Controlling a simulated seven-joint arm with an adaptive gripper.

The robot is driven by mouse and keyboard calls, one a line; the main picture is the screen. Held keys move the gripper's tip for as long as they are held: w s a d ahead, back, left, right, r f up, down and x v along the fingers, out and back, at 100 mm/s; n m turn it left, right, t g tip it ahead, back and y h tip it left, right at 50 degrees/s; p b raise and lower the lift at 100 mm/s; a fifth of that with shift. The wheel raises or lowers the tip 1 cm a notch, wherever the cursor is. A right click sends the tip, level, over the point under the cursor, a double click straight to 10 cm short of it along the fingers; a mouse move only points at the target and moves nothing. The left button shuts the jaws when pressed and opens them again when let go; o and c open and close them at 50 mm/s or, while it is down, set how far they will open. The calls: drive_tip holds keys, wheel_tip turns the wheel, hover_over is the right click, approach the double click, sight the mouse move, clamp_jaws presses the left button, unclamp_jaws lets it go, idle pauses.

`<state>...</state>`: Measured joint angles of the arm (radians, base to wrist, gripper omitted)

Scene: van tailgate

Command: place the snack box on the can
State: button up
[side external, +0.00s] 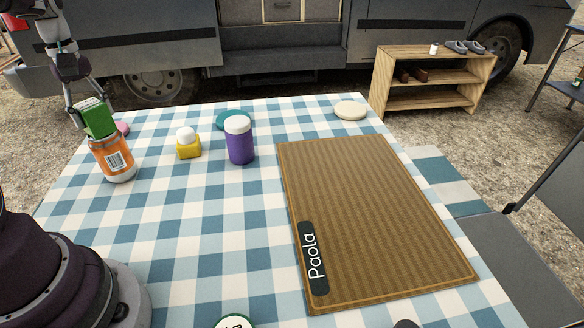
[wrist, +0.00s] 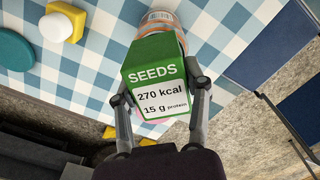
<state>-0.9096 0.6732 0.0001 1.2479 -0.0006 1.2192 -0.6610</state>
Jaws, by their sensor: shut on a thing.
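The snack box (side external: 97,117) is a green carton, held tilted at the left of the side external view. In the wrist view the snack box (wrist: 155,76) shows a face reading SEEDS. My gripper (side external: 88,112) is shut on it, with a finger on either side in the wrist view (wrist: 160,90). The can (side external: 113,160) is orange with a white barcode label and stands upright on the table. The box's lower end is at the can's top; I cannot tell whether they touch. In the wrist view the can (wrist: 160,20) is partly hidden behind the box.
A yellow block with a white ball (side external: 187,145) and a purple jar with a white lid (side external: 239,140) stand right of the can. A pink item (side external: 123,128) lies behind it. A brown mat (side external: 375,215) covers the table's right side. Checked cloth (side external: 205,220) is clear in front.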

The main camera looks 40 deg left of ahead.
sight(88, 104)
drive_tip(key=o, duration=1.2)
drive_tip(key=shift+r, duration=0.15)
wheel_tip(88, 104, up, 7)
drive_tip(key=shift+r, duration=0.1)
drive_tip(key=w+d+r+m+t+y, duration=0.1)
drive_tip(key=d+r+m+t, duration=0.1)
drive_tip(key=d+m, duration=0.45)
drive_tip(key=w+d+r+m+t, duration=0.15)
drive_tip(key=d+m, duration=0.25)
drive_tip(key=d, duration=0.6)
drive_tip(key=s+d+f+m+t, duration=0.1)
drive_tip(key=s+d+m, duration=0.2)
drive_tip(key=d, duration=0.1)
drive_tip(key=s+d+f+m+t+h, duration=0.1)
drive_tip(key=s+d+f+m, duration=0.1)
drive_tip(key=d+m, duration=0.2)
drive_tip(key=shift+s+d+f, duration=0.3)
drive_tip(key=shift+s+d, duration=0.1)
drive_tip(key=shift+d, duration=0.1)
